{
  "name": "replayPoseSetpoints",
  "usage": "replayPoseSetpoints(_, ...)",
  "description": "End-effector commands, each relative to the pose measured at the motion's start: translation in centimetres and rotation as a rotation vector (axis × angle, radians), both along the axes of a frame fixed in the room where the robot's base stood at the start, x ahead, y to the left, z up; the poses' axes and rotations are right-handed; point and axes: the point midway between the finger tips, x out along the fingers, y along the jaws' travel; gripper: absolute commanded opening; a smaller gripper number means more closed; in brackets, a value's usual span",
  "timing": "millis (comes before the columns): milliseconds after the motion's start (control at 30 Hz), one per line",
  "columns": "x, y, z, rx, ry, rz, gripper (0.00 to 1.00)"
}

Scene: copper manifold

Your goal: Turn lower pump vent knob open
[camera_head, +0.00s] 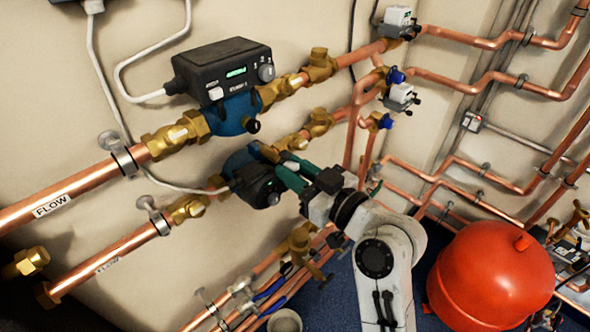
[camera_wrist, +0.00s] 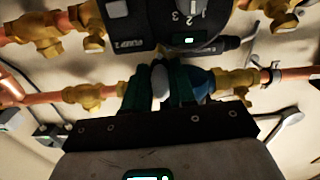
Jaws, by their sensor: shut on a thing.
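The lower pump has a black head (camera_head: 258,187) and a blue body (camera_head: 240,161), on the lower copper pipe. My gripper (camera_head: 284,169) has green fingers and reaches in at the right side of this pump. In the wrist view my gripper (camera_wrist: 160,82) is closed around a small pale piece beside a blue pump body (camera_wrist: 201,84). The pale piece looks like the vent knob, but the fingers cover most of it, so its turned position cannot be told.
The upper pump's black control box (camera_head: 222,68) sits above, with a blue body (camera_head: 232,115) and brass valves beside it. A black control box (camera_wrist: 150,22) hangs close over my fingers in the wrist view. A red tank (camera_head: 490,280) stands at lower right.

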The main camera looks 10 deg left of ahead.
Motion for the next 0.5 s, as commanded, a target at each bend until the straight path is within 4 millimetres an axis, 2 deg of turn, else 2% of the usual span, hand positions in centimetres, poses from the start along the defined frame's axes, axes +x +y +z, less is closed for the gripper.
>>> replayPoseSetpoints(267, 0.02, -0.05, 0.02, 0.009, 0.012, -0.001, 0.00)
replayPoseSetpoints(500, 0.03, -0.05, 0.09, 0.069, 0.090, 0.000, 0.00)
